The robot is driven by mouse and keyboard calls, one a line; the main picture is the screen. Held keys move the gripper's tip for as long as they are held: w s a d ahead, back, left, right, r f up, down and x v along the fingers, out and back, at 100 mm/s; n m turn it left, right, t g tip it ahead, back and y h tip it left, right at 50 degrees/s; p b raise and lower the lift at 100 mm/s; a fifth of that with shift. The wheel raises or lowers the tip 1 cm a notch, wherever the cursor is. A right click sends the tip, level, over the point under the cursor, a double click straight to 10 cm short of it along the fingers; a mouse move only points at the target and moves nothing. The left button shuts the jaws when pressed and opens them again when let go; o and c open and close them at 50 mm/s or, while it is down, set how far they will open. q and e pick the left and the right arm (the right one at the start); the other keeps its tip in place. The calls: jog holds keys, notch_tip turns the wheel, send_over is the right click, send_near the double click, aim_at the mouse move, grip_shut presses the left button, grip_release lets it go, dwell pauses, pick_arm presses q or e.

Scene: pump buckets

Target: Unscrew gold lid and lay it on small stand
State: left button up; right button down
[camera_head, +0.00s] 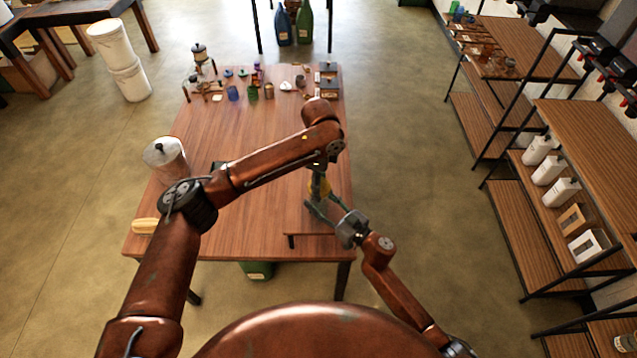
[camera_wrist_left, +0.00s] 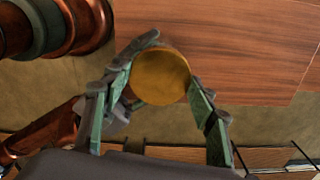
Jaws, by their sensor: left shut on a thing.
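A round gold lid (camera_wrist_left: 160,76) faces the left wrist camera. My left gripper (camera_wrist_left: 165,75) is shut on it, with a green and grey finger on each side. In the head view my left arm reaches across the table, and its gripper (camera_head: 318,172) points down over a small yellowish object (camera_head: 319,188). My right gripper (camera_head: 324,205) comes from the lower right, with its green fingers spread beside that object. I cannot tell whether they grip it. Whether the lid still sits on a container is hidden. A small wooden stand (camera_head: 312,240) with dark legs is at the table's front right.
The wooden table (camera_head: 245,225) is clear at its front middle. A white bucket with a lid (camera_head: 165,158) and a tan roll-like object (camera_head: 145,226) are at the left edge. Several small bottles and jars, including a blue one (camera_head: 233,92), stand at the back.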

pick_arm(q)
jog(key=n, duration=0.8)
jog(key=shift+n, duration=0.3)
jog(key=n, duration=0.6)
jog(key=shift+d, duration=0.1)
jog(key=n, duration=0.4)
jog(key=shift+n, duration=0.3)
jog(key=n, duration=0.3)
jog(key=shift+n, duration=0.4)
jog(key=n, duration=0.6)
jog(key=shift+w, duration=0.1)
jog(key=shift+r, duration=0.1)
jog(key=shift+r, duration=0.15)
